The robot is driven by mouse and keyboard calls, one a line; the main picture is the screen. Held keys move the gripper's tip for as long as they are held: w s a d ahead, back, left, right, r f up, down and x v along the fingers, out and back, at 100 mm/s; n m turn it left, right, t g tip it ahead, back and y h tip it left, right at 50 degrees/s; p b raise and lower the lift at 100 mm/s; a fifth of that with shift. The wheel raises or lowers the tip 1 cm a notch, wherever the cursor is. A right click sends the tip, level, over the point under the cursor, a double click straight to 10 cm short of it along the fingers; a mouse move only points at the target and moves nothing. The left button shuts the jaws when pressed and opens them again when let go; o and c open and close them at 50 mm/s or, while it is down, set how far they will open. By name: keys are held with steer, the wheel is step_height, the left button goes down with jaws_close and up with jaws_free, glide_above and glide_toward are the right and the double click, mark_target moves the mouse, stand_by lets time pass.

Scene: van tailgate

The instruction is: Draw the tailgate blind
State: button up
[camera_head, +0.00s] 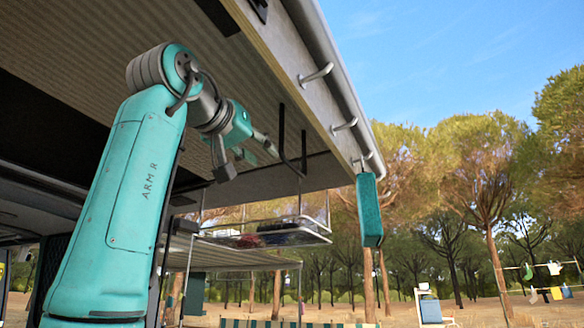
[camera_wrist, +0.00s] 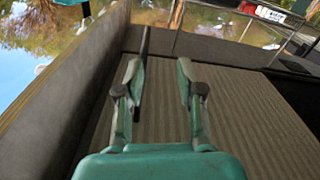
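A ribbed beige panel (camera_head: 75,45) lines the underside of the raised tailgate; I cannot tell whether it is the blind itself. A dark thin U-shaped bar (camera_head: 282,140) hangs below the panel near the tailgate's edge. My gripper (camera_head: 268,147) is just left of this bar in the head view. In the wrist view my gripper (camera_wrist: 160,68) is open, its two fingers apart. The dark bar (camera_wrist: 145,42) shows close beside the left finger, toward the gap; whether they touch is unclear. Nothing is gripped.
The tailgate's edge (camera_head: 315,95) carries several light hooks (camera_head: 317,75). A teal box-like item (camera_head: 369,210) hangs at its end. A wire rack (camera_head: 265,236) holding items is below the tailgate. Open ground with trees and a chair (camera_head: 429,305) lies beyond.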

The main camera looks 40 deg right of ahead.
mark_target(286, 161)
steer(key=shift+s+d+r, duration=0.25)
steer(key=shift+s+r, duration=0.4)
steer(key=shift+s, duration=0.3)
steer(key=shift+d, duration=0.35)
steer(key=x, duration=1)
steer(key=shift+f, duration=0.15)
jaws_close()
